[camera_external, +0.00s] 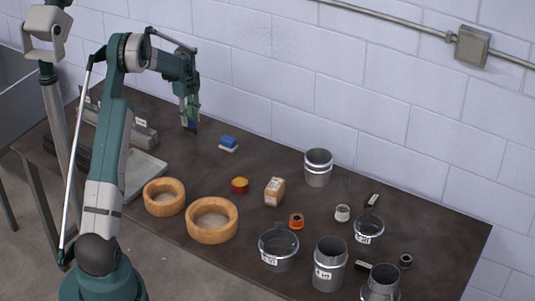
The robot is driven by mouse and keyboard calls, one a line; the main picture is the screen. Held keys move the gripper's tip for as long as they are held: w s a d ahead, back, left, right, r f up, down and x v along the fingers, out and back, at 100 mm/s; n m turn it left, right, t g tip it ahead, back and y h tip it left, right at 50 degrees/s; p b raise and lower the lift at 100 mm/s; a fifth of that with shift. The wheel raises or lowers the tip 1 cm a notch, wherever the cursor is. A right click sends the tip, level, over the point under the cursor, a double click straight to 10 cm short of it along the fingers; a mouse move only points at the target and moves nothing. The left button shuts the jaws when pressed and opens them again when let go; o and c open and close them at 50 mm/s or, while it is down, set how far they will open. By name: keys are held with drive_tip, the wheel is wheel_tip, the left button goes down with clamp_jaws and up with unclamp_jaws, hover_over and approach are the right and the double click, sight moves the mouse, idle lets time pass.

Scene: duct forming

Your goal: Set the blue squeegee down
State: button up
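My gripper (188,108) is at the back left, pointing down over the dark table. A small dark blue piece, which looks like the blue squeegee (192,127), shows at its fingertips. The fingers appear shut on it, and most of it is hidden by the gripper. I cannot tell whether its lower edge touches the table.
A blue and white block (228,144) lies just right of my gripper. Two wooden rings (212,232) (164,208), a cardboard box (274,191), an amber roll (240,185) and several metal duct pieces (330,265) stand farther right and forward. A grey tray (147,176) is at left.

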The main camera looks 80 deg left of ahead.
sight(189, 118)
wheel_tip(189, 118, up, 9)
idle(0.4)
idle(0.5)
idle(0.5)
